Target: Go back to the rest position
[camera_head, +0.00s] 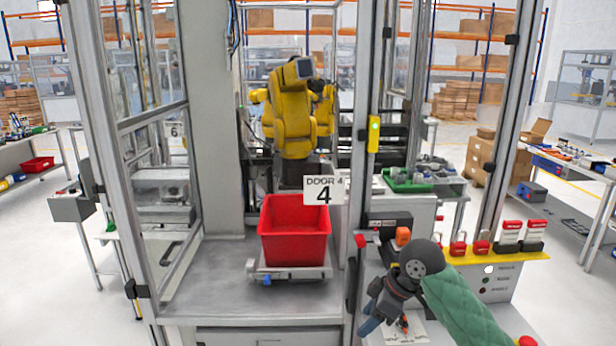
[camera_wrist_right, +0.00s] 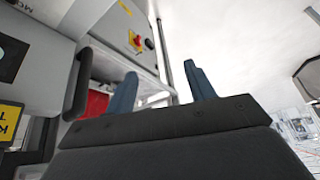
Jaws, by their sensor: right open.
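My right gripper (camera_head: 376,318) shows at the lower right of the head view, at the end of my green-sleeved arm, in front of the cell's right-hand counter. In the right wrist view its two blue fingers (camera_wrist_right: 162,88) stand apart with nothing between them. The gripper is open and empty. My left gripper is in neither view. A red bin (camera_head: 293,232) sits on a metal stand inside the cell, left of and apart from my right gripper.
A yellow rail (camera_head: 500,256) with red padlocks is at the right, close to my forearm. A frame post (camera_head: 361,180) stands between the bin and my gripper. A yellow robot arm (camera_head: 292,115) is behind the bin.

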